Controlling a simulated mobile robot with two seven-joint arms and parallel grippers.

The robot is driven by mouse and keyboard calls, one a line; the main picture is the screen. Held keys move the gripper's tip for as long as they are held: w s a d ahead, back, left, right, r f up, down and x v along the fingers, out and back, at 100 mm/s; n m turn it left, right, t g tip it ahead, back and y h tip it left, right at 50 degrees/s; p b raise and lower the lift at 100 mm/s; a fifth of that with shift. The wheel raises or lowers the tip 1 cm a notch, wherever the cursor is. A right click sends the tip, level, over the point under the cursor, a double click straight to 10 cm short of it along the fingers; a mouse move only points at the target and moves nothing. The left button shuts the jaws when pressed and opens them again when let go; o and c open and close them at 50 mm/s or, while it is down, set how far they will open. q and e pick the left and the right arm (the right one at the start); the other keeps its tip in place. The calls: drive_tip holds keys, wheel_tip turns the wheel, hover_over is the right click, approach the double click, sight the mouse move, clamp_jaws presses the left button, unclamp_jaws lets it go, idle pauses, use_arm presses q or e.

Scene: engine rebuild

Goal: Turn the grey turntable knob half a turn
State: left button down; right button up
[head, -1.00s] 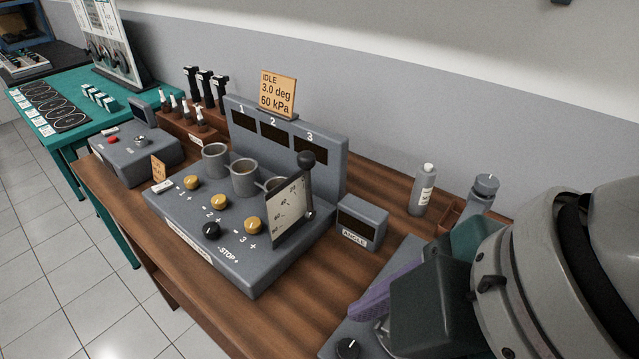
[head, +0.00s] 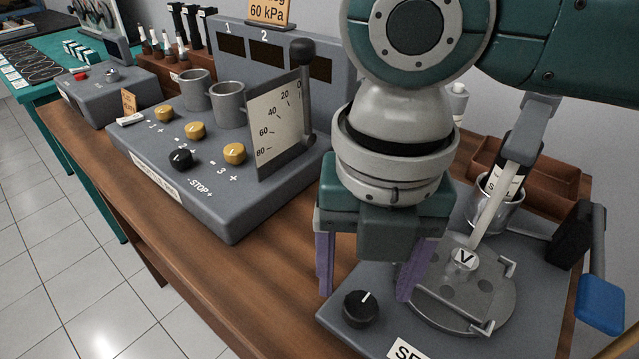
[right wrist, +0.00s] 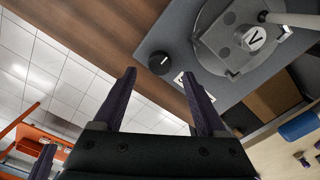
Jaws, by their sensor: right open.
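The turntable knob (head: 361,308) is a dark round knob with a white pointer line, on the front left corner of a grey base plate. Its line points up and to the right in the head view. It also shows in the right wrist view (right wrist: 160,63). The round grey turntable (head: 420,306) beside it carries a fixture marked V. My right gripper (head: 366,286) is open, with purple fingers pointing down. It hangs above and just behind the knob, which appears between the fingertips (right wrist: 160,78) in the wrist view, apart from them.
A grey console (head: 235,215) with several knobs, cups and a tilted gauge panel stands left. A slanted rod (head: 490,215) reaches the turntable centre. A beaker (head: 500,212) and brown tray (head: 550,168) stand behind. A blue-ended object (head: 600,305) is at right. The wooden table is clear in front.

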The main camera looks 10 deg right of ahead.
sight(361, 306)
drive_tip(key=shift+f, duration=2)
clamp_jaws()
